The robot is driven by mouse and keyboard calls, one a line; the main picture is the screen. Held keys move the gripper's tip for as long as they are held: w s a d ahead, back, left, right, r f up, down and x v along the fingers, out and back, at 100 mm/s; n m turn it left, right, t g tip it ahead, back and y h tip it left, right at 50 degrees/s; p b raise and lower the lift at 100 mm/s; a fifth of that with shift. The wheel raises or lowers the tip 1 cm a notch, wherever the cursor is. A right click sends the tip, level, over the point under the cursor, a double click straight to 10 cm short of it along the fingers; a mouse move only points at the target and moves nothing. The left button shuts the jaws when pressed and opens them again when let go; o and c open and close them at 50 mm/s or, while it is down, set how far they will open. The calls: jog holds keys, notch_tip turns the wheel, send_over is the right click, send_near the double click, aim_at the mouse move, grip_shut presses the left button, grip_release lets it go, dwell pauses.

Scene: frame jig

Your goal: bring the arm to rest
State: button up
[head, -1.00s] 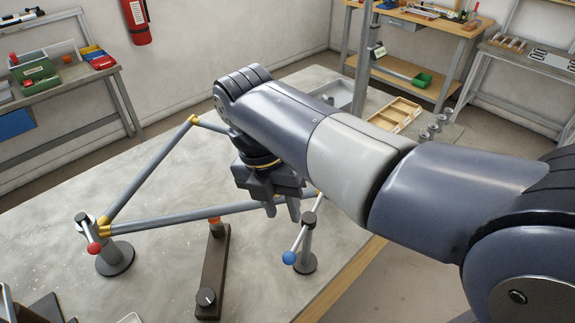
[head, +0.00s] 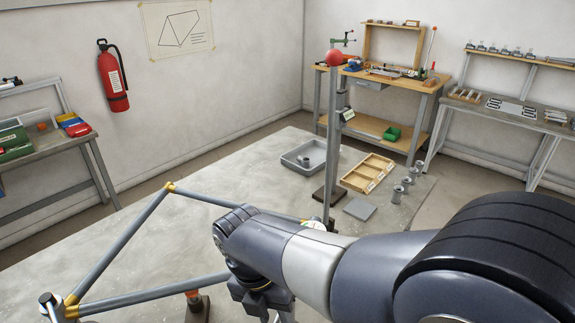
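My arm reaches in from the right in the head view. My gripper (head: 272,316) is at the bottom edge, pointing down, with its fingertips cut off, so its opening cannot be told. No held object shows in the visible part. A triangular frame of grey tubes (head: 120,239) with yellow corner joints (head: 169,187) lies to the left of my gripper over the table (head: 95,220). My wrist hides part of the frame's right side. A dark clamp bar with an orange tip (head: 193,293) shows under the near tube.
An upright post with a red ball (head: 334,57) stands beyond my arm. A grey bin (head: 304,158), a wooden divided tray (head: 367,172) and several metal cylinders (head: 397,194) are at the table's far end. The table's middle left is bare.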

jog(key=shift+d+r, duration=0.1)
jog(key=shift+r, duration=0.4)
jog(key=s+v, duration=0.1)
jog(key=v, duration=0.9)
jog(key=x, duration=0.7)
jog(key=w+x, duration=0.1)
jog(key=x, duration=0.3)
jog(key=shift+f, duration=0.15)
jog(key=shift+w+a+m, duration=0.3)
jog(key=shift+a+m, duration=0.4)
jog(key=shift+m, duration=0.1)
